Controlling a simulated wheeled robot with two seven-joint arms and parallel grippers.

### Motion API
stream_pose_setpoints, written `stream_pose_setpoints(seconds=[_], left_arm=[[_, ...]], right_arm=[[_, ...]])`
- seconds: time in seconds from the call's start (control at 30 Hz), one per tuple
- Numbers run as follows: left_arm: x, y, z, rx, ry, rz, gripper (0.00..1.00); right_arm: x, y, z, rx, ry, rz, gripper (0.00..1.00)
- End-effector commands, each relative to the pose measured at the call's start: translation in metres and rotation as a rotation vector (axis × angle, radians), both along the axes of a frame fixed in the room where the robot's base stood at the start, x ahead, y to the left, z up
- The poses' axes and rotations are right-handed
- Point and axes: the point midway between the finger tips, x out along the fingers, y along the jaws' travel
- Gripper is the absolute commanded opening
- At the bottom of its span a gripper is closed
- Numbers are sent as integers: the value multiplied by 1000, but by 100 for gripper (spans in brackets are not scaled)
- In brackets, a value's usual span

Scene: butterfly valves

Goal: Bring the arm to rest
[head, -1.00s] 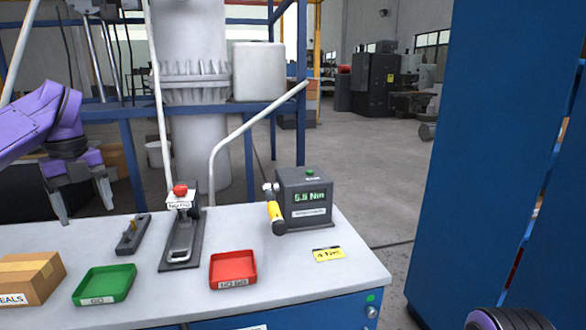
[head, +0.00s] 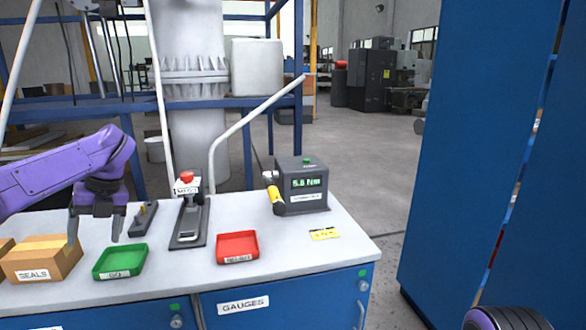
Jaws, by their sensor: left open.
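My left gripper (head: 95,236) comes in from the left on its purple arm. It hangs fingers down, open and empty, in front of the workbench (head: 330,254) as seen here, between the SEALS box (head: 42,262) and the green GO tray (head: 120,262). I cannot tell its exact height above the bench. My right gripper is not in view; only a dark rounded part with a purple band (head: 506,319) shows at the bottom right.
A red tray (head: 237,248), a gauge stand with a red knob (head: 188,215), a small dark block (head: 143,218) and a torque tester with yellow handle (head: 301,186) stand on the bench. A tall blue cabinet (head: 470,150) is at the right.

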Motion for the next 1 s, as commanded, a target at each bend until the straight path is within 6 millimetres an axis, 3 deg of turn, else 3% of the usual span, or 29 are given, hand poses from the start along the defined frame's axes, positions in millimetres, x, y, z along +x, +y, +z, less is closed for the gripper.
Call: stream_pose_setpoints(seconds=[0.27, 0.37, 0.43, 0.57, 0.67, 0.8, 0.9, 1.0], left_arm=[[12, -5, -99, 425, 301, -413, 75], [13, -14, -152, 605, 465, -694, 75], [8, -27, -197, 719, 597, -951, 75], [-20, -59, -283, 830, 814, -1453, 75], [-59, -84, -342, 827, 938, -1814, 75], [-137, -116, -408, 720, 1058, -2291, 75], [-203, -133, -439, 583, 1104, -2598, 75], [-264, -144, -455, 425, 1117, -2845, 75]], right_arm=[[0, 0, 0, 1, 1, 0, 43], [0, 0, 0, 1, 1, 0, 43], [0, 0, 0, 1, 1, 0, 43], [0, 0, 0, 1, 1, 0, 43], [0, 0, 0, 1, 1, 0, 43], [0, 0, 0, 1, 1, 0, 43], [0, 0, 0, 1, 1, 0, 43], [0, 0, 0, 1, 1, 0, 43]])
